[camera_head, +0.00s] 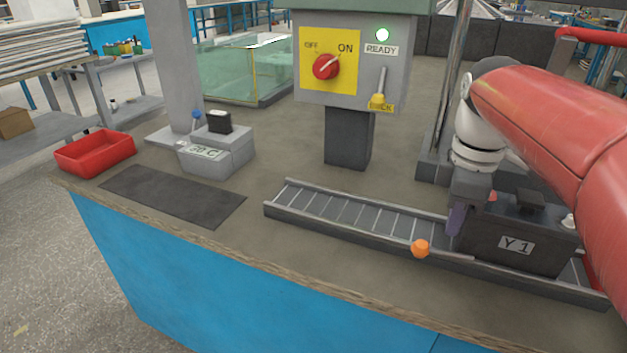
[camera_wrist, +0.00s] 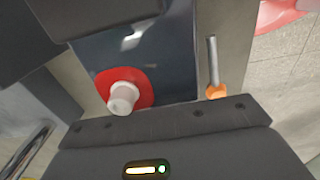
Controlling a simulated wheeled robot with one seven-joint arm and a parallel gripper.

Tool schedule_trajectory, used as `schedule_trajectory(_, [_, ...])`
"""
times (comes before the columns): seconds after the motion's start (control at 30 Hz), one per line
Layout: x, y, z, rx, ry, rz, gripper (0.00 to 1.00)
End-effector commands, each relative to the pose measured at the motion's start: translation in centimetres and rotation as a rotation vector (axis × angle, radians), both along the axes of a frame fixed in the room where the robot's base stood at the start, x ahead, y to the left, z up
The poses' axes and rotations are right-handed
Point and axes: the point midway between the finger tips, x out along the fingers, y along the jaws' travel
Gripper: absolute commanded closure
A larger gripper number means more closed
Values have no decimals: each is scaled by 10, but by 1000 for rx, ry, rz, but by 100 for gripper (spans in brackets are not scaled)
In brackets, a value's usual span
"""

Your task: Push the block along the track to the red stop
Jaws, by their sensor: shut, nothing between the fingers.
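The block (camera_head: 515,240) is a dark, battery-like box with a white "Y 1" label. It sits on the right part of the track (camera_head: 340,214), a grey roller channel with low rails. Its top has a red terminal and a dark handle. The wrist view shows the red terminal (camera_wrist: 125,90) with a pale post. My gripper (camera_head: 455,221) is shut and empty, pointing down at the block's left end. I cannot tell whether it touches the block.
An orange knob (camera_head: 420,248) stands at the track's near rail; it also shows in the wrist view (camera_wrist: 215,91). The track's left part is clear. A switch box (camera_head: 352,85) stands behind. A tester (camera_head: 215,152), dark mat (camera_head: 172,194) and red bin (camera_head: 95,152) are left.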

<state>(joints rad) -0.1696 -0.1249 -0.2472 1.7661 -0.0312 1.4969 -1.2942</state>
Motion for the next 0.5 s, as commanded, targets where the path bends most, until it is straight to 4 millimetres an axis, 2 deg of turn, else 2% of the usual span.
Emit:
schedule_trajectory(0.03, [-5,-14,2,0,0,-7,100])
schedule_trajectory(0.1, [-11,-29,1,0,1,-5,100])
schedule_trajectory(0.2, [-16,-42,1,1,0,-3,100])
schedule_trajectory(0.5, [-18,-49,0,0,0,1,100])
